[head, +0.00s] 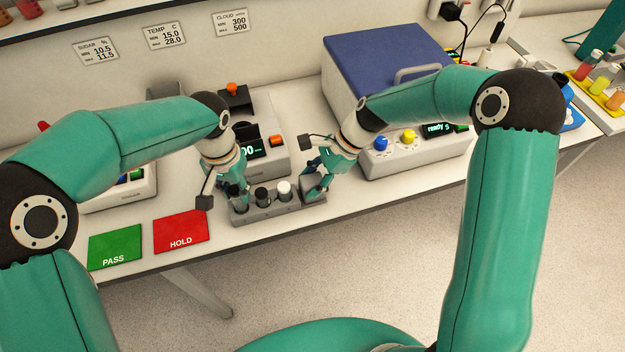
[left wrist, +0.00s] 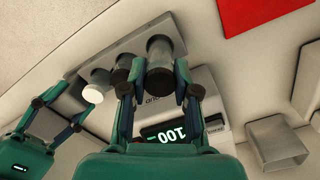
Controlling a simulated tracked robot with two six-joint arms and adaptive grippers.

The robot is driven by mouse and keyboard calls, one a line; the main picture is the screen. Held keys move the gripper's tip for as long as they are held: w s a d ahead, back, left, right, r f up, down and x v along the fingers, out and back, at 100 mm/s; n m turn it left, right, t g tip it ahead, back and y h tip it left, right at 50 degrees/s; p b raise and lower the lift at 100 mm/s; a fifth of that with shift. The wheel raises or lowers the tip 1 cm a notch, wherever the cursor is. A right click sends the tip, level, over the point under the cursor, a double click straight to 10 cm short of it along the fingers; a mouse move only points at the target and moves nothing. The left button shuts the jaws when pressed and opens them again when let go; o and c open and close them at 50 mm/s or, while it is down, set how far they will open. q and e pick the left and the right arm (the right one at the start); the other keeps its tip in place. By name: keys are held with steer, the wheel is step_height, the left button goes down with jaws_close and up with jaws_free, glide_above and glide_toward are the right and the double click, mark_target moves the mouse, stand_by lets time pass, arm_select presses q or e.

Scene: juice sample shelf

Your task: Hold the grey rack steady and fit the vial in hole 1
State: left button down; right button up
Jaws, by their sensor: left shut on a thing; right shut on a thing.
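The grey rack (head: 276,213) lies along the bench's front edge; its edge also shows in the left wrist view (left wrist: 95,52). My left gripper (head: 236,190) is shut on a vial (left wrist: 163,52) at the rack's left end. That vial looks upright, but I cannot tell how deep it sits in hole 1. A dark-topped vial (head: 262,195) and a white-capped vial (head: 284,189) stand in the rack to its right. My right gripper (head: 314,190) is shut on the rack's right end. The fingers partly hide both ends of the rack.
A red HOLD mat (head: 181,232) and a green PASS mat (head: 115,247) lie left of the rack. A grey instrument with a display (head: 268,112) stands close behind the rack. A blue-lidded machine (head: 385,60) stands behind my right arm. The bench edge is close in front.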

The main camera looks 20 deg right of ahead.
mark_target(236, 192)
arm_select(q)
steer(key=shift+f, duration=1.55)
stand_by(0.9)
steer(key=c, duration=0.8)
jaws_free()
step_height(236, 192, up, 12)
